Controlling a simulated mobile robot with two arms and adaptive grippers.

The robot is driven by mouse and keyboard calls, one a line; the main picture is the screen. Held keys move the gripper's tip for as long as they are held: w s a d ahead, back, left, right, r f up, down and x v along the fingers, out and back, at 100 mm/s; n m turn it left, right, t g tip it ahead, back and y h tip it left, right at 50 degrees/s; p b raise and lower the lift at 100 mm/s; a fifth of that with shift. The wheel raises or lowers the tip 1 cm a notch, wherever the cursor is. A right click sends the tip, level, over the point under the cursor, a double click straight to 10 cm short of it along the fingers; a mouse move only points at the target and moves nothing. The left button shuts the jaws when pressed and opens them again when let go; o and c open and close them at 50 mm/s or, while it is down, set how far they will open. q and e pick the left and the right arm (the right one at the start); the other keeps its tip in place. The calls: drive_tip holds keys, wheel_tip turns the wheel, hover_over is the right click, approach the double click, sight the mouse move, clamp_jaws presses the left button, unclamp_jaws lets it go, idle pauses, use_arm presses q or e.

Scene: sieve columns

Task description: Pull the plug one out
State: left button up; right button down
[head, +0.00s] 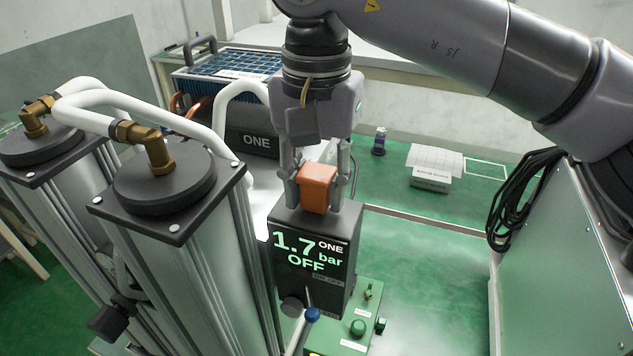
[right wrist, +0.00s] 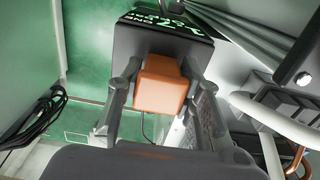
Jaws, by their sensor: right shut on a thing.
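The orange plug (head: 318,187) sits on top of a dark box (head: 312,245) whose display reads "1.7 bar", "ONE" and "OFF". My right gripper (head: 318,185) comes down from above and is shut on the plug, one finger on each side. In the right wrist view the plug (right wrist: 161,85) sits between the two fingers, against the dark box (right wrist: 160,42). Whether its lower end is still seated in the box cannot be told. My left gripper is not in view.
Two metal columns (head: 190,260) with black caps, brass elbows and white hoses stand close on the left. A dark unit marked "ONE" (head: 256,141) is behind. A green block with knobs (head: 352,325) lies below the box. Black cables (head: 512,200) hang at right. Green floor (head: 440,265) is clear.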

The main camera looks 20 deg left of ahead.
drive_tip(key=shift+r+p, duration=1)
drive_tip(key=shift+r, duration=0.2)
drive_tip(key=c, duration=1.1)
unclamp_jaws()
drive_tip(key=shift+f, duration=0.1)
drive_tip(key=shift+o, duration=0.2)
